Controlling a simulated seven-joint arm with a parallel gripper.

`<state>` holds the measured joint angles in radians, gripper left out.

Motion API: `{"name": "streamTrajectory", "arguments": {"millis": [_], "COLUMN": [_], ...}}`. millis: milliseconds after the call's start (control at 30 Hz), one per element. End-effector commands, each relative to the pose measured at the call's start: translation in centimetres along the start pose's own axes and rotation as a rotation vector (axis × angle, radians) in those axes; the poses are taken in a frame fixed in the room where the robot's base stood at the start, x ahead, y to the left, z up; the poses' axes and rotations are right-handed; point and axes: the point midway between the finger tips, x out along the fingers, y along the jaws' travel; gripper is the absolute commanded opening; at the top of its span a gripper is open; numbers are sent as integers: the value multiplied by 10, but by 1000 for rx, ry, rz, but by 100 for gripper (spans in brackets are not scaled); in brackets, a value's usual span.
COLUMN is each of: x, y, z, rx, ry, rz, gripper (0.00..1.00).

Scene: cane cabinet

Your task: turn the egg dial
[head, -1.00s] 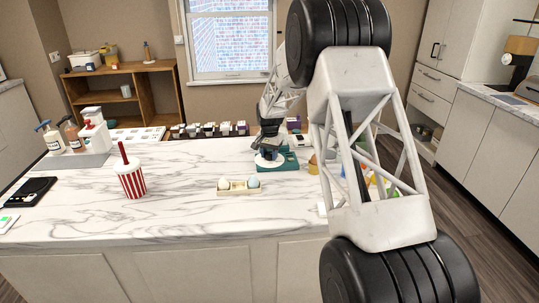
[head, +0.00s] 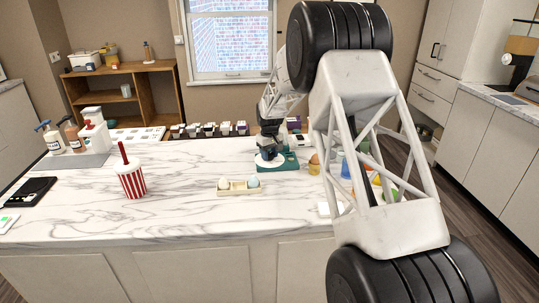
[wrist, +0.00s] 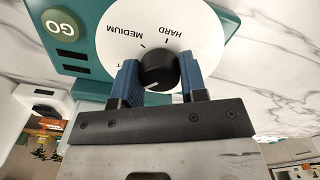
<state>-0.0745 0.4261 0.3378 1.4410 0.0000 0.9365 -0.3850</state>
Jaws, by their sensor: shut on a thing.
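The egg dial is a black round knob (wrist: 158,72) on a white disc (wrist: 185,28) with printed words, of which HARD and MEDIUM can be read in the wrist view. The disc is on a teal box (wrist: 85,25) with a green GO button (wrist: 62,26). The box (head: 290,160) also shows on the counter in the head view. My gripper (wrist: 158,76) is shut on the knob, with one blue finger pad on each side. A white pointer mark on the knob lies near its lower left edge. Part of the word left of the knob is hidden by a finger.
A small tray (head: 240,191) with two eggs lies in front of the box. A red-striped cup (head: 131,181) stands to the left. The marble counter between is clear.

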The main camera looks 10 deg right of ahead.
Motion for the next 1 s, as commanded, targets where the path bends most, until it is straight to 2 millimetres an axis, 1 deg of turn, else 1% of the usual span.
{"name": "streamTrajectory", "arguments": {"millis": [300, 500, 700, 1000], "x": [0, 0, 0, 0], "y": [0, 0, 0, 0], "z": [0, 0, 0, 0], "rx": [-290, -430, -513, -546], "ry": [0, 0, 0, 0], "rz": [0, 0, 0, 0], "gripper": [16, 16, 16, 16]}}
